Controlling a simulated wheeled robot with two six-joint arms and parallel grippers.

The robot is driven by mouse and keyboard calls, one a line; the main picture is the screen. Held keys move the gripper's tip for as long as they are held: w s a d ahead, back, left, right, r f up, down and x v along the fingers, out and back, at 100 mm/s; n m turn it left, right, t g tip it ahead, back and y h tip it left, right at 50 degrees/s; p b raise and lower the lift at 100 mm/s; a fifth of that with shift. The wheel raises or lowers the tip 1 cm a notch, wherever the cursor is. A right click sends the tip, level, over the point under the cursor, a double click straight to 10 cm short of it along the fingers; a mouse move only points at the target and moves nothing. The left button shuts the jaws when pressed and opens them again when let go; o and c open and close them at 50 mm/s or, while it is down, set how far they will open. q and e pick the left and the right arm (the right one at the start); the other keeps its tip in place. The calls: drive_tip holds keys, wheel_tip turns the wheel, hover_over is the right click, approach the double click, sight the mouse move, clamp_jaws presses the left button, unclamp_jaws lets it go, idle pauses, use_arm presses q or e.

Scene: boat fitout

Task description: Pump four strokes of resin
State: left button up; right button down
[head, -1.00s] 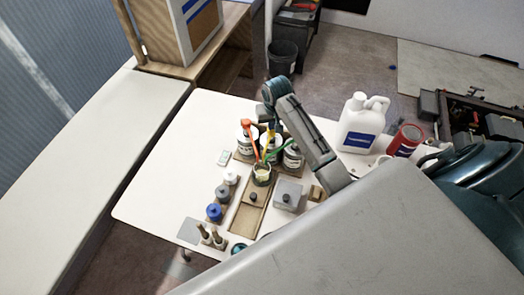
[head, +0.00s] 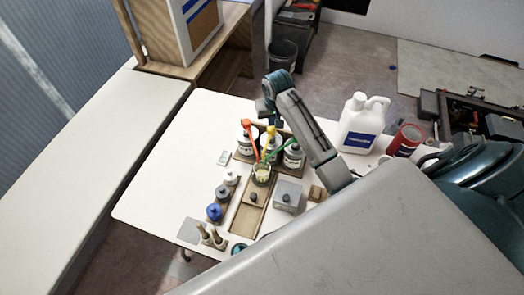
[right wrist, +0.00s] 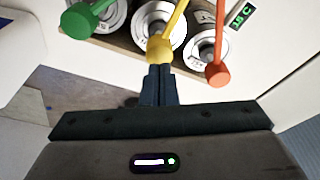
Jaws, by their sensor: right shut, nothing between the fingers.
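Three white tins with coloured pumps stand in a row on the table: an orange pump (head: 246,125), a yellow pump (head: 270,131) and a green pump (head: 291,140). Their spouts lean in toward a small cup (head: 261,173) in front. My right gripper (head: 270,122) is shut and empty, just over the yellow pump's head. In the right wrist view its closed fingertips (right wrist: 159,67) are right at the yellow knob (right wrist: 159,48); I cannot tell whether they touch. The green knob (right wrist: 77,22) and orange knob (right wrist: 218,75) flank it. My left gripper is not in view.
A grey box with a knob (head: 288,195), several small bottles (head: 222,193) and brushes (head: 212,237) stand near the cup. A white jug (head: 361,125) and red can (head: 404,140) stand at the right. The table's left part (head: 165,170) is clear.

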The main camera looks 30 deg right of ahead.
sight(272, 128)
drive_tip(key=shift+f, duration=0.15)
drive_tip(key=shift+f+b, duration=0.4)
drive_tip(key=shift+f, duration=1.45)
drive_tip(key=shift+r+p, duration=0.4)
drive_tip(key=shift+r, duration=1.6)
drive_tip(key=shift+r, duration=1.55)
drive_tip(key=shift+f, duration=0.1)
